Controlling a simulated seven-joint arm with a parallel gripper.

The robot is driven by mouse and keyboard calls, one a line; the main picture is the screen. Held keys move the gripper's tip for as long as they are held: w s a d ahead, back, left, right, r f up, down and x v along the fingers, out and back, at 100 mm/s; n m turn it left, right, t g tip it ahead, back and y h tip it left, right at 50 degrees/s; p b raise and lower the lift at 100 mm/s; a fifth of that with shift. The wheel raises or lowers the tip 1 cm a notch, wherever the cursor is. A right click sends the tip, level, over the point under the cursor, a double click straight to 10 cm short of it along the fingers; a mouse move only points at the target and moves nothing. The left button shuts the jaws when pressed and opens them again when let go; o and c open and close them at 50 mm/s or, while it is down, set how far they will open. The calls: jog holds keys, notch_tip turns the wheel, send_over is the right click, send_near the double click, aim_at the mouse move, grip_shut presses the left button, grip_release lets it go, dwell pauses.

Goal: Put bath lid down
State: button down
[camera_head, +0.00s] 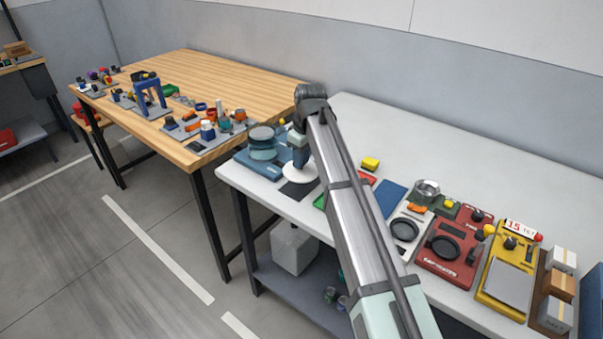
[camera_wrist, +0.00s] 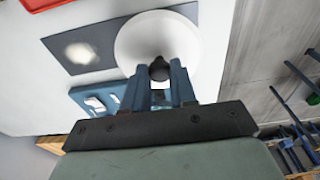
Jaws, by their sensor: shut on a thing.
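The bath lid is a white round disc (camera_wrist: 185,45) with a dark knob in its middle. My gripper (camera_wrist: 160,75) is shut on that knob. In the head view the lid (camera_head: 299,174) hangs level under my gripper (camera_head: 300,160), over the far part of a dark flat mat (camera_head: 295,191). In the wrist view the lid covers one end of the mat (camera_wrist: 62,50); the uncovered part shows a pale blurred patch. I cannot tell whether the lid touches the mat. A blue device with a round top (camera_head: 262,150), perhaps the bath, stands just left of the lid.
The white table (camera_head: 450,170) carries a red device (camera_head: 447,258), a yellow device (camera_head: 508,270) and small boxes (camera_head: 560,285) to the right. A wooden table (camera_head: 215,80) with several tools stands at the left. The white table's back is clear.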

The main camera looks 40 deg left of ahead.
aim_at(302, 172)
jog(key=shift+f, duration=2.6)
jog(key=c, duration=0.9)
grip_release()
jog(key=shift+f, duration=0.1)
notch_tip(302, 172, up, 12)
jog(key=d, duration=0.1)
jog(key=shift+d, duration=0.2)
